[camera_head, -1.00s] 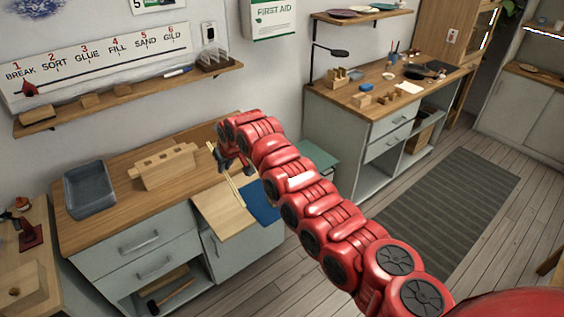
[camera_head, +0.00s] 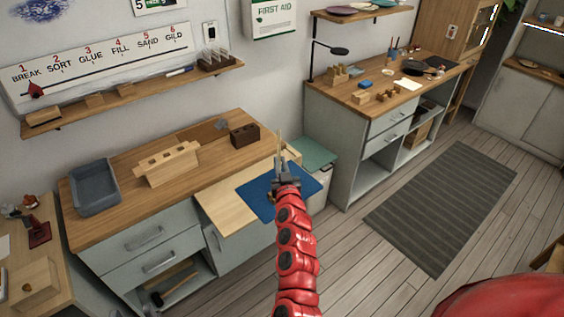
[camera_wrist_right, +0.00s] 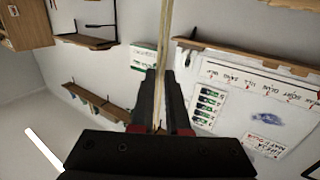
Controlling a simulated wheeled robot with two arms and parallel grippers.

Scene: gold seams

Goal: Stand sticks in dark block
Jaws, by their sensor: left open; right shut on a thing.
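The dark brown block (camera_head: 245,135) sits near the back right of the wooden worktop, with small openings in its top. My right gripper (camera_head: 283,172) is shut on a thin pale stick (camera_head: 279,145), which points upward. It is to the right of and nearer than the dark block, apart from it, over the blue mat. In the right wrist view, the black jaws (camera_wrist_right: 160,100) close around the stick (camera_wrist_right: 164,40); whether it is one stick or two together is unclear. A pale wooden block with openings (camera_head: 165,164) stands further left. My left gripper is not in view.
A grey tray (camera_head: 96,188) stands at the worktop's left end. A wall shelf (camera_head: 145,95) hangs above. Bare worktop (camera_head: 205,150) lies between the two blocks.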

